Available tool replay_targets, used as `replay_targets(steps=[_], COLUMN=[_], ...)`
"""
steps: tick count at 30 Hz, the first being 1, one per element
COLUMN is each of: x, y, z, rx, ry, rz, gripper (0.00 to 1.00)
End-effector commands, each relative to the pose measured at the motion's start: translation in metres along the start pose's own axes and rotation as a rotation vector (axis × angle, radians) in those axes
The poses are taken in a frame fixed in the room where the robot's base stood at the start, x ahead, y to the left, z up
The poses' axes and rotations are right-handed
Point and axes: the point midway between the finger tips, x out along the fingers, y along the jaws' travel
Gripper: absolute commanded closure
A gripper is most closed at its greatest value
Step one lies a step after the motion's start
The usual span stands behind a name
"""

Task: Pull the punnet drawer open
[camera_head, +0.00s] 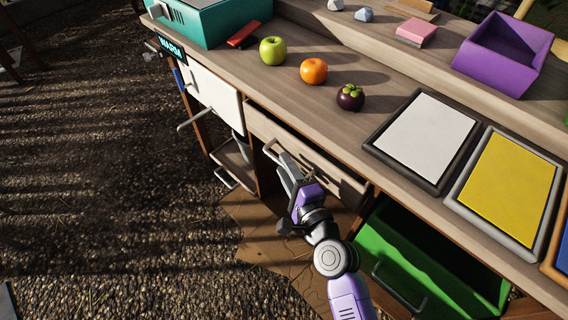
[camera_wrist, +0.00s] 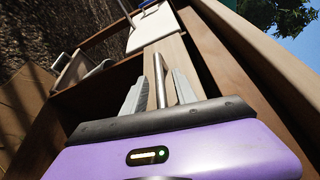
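The punnet drawer (camera_head: 320,161) has a pale wooden front under the counter, with a dark gap along its top edge; its contents are hidden. Its metal bar handle (camera_head: 270,148) sticks out from the front. My gripper (camera_head: 288,168) is at the right part of this handle, in front of the drawer. In the wrist view the handle bar (camera_wrist: 159,80) runs between the two grey fingers (camera_wrist: 160,90). The fingers stand apart, with narrow gaps visible beside the bar. The drawer front also shows in the wrist view (camera_wrist: 178,52).
A green bin (camera_head: 420,260) sits below the counter at right. A white panel with a handle (camera_head: 215,98) is left of the drawer. On the counter (camera_head: 310,110) are a green apple (camera_head: 273,50), an orange (camera_head: 314,71), a mangosteen (camera_head: 350,97) and framed pads.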

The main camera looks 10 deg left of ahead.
Motion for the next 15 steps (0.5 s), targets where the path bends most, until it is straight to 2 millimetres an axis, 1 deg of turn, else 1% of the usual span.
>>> replay_targets(steps=[1, 4, 13, 14, 15], x=[0.0049, 0.0102, 0.0118, 0.0118, 0.0117], y=[-0.0004, -0.0002, 0.0001, 0.0001, 0.0001], z=[0.0005, 0.0005, 0.0003, 0.0003, 0.0002], rx=[0.000, 0.000, 0.000, 0.000, 0.000], ry=[-0.001, -0.001, 0.000, 0.000, 0.000], rz=[-0.001, 0.000, 0.000, 0.000, 0.000], gripper=[0.66, 0.66, 0.66, 0.72, 0.79])
